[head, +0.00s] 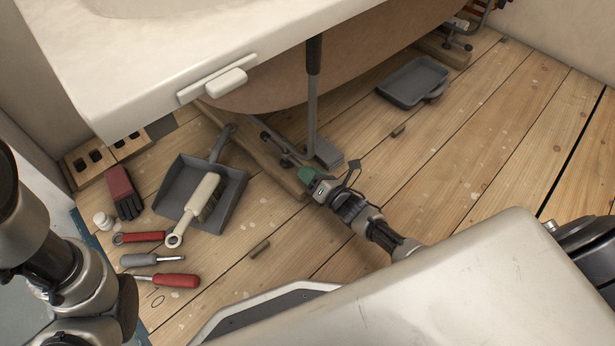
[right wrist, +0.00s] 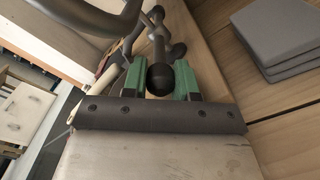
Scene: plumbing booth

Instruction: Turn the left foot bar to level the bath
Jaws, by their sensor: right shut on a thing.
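The white bath (head: 170,55) hangs over the top of the head view. Under it is the left foot, with a thin metal foot bar (head: 268,138) with dark ball ends. My right gripper (head: 304,176) is low at the floor by this foot. In the right wrist view, its green jaws (right wrist: 161,82) are shut on the dark ball end (right wrist: 161,79) of the foot bar. The bar runs away from the jaws towards the foot. In the head view my gripper hides this end. My left arm shows at the left, but its gripper is out of view.
A grey tube with a black grip (head: 314,55) stands upright by the foot. Grey pads (head: 328,154) lie right beside the gripper. A dustpan (head: 228,205), brush (head: 203,197), glove (head: 122,192) and hand tools lie left. A grey tray (head: 413,82) lies behind.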

